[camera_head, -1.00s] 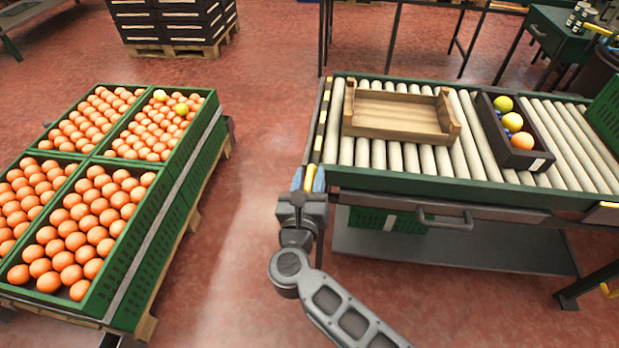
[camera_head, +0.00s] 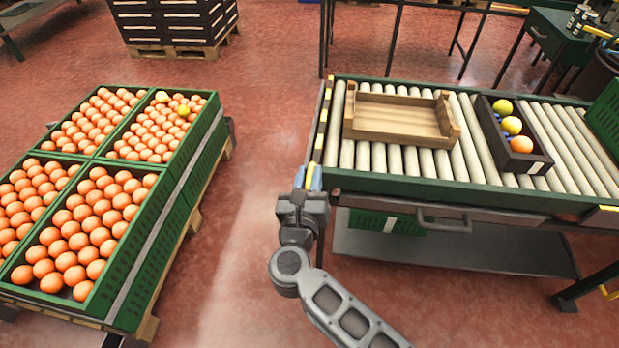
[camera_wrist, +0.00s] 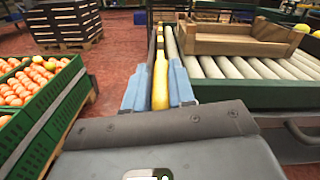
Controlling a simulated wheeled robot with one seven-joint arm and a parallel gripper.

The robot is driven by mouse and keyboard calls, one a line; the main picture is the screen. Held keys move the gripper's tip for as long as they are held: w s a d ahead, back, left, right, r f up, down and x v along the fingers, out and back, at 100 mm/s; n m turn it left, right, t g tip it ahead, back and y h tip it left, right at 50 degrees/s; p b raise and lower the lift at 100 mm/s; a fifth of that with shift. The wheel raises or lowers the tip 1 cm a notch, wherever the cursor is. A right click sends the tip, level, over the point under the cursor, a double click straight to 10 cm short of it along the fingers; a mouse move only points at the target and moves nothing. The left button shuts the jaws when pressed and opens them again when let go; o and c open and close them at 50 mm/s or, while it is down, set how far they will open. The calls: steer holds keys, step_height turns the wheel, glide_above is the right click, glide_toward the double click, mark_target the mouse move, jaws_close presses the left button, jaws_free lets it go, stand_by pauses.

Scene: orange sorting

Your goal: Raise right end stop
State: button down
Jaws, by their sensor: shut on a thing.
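The end stop is a yellow bar with black stripes (camera_head: 322,120) along the left edge of the roller conveyor (camera_head: 430,180). My gripper (camera_head: 309,177) is at the near end of this bar, by the conveyor's near left corner. Its two blue fingers are shut on the bar, one on each side. In the wrist view the yellow bar (camera_wrist: 160,82) runs away from me between the fingers. I cannot tell whether the bar is lifted off its seat.
A wooden crate (camera_head: 452,128) and a dark box (camera_head: 546,160) with several fruits stand on the rollers. Green crates of oranges (camera_head: 168,205) stand on a pallet at left. Bare red floor (camera_head: 250,150) lies between.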

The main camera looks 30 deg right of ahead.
steer(key=r+p, duration=0.1)
steer(key=r, duration=0.1)
steer(key=r+p, duration=0.2)
steer(key=r, duration=0.1)
steer(key=shift+s+d+r, duration=0.1)
steer(key=shift+d+r, duration=0.2)
steer(key=shift+d, duration=0.05)
steer(key=c, duration=1.1)
jaws_free()
steer(key=shift+r, duration=0.15)
steer(key=shift+o, duration=0.2)
steer(key=shift+a, duration=0.1)
steer(key=shift+a, duration=0.1)
steer(key=shift+s+a, duration=0.25)
steer(key=shift+s, duration=0.1)
steer(key=v, duration=0.7)
steer(key=shift+d, duration=0.1)
